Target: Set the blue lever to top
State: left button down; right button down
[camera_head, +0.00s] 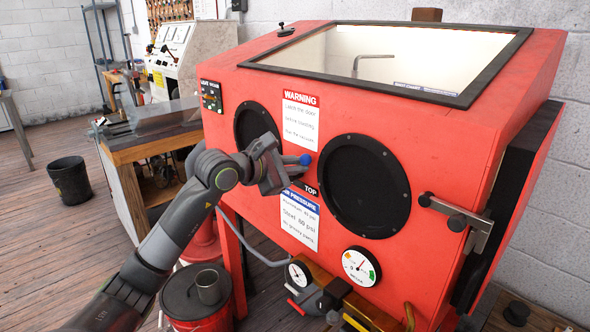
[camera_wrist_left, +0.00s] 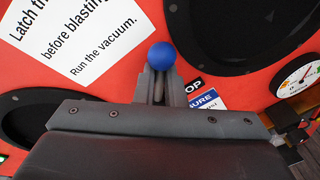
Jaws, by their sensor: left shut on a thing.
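The blue lever, with its round blue ball knob (camera_head: 305,160), is on the front of the red blasting cabinet (camera_head: 230,95), between the two round black glove ports. My left gripper (camera_head: 288,168) is at the lever, just left of the knob. In the left wrist view the blue knob (camera_wrist_left: 161,56) shows beyond the fingertips (camera_wrist_left: 158,88), and the grey lever stem is between them. The gripper is shut on the lever. The lever's base and exact angle are hidden by the gripper. My right gripper is not in view.
The glove ports (camera_head: 365,186) flank the lever. A white warning sign (camera_head: 300,122) is above it and an air pressure sign (camera_head: 299,218) below. Gauges (camera_head: 360,266) and a door latch (camera_head: 456,220) stick out at lower right. A red drum (camera_head: 190,315) stands below.

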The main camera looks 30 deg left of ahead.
pick_arm(q)
jog(key=shift+r, duration=0.3)
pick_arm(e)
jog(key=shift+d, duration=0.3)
pick_arm(q)
jog(key=c, duration=1.6)
grip_release()
jog(key=shift+d, duration=0.1)
jog(key=shift+o, duration=0.5)
jog(key=shift+d+f, duration=0.1)
jog(key=shift+d, duration=0.05)
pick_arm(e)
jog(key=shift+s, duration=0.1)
pick_arm(q)
jog(key=shift+f, duration=0.1)
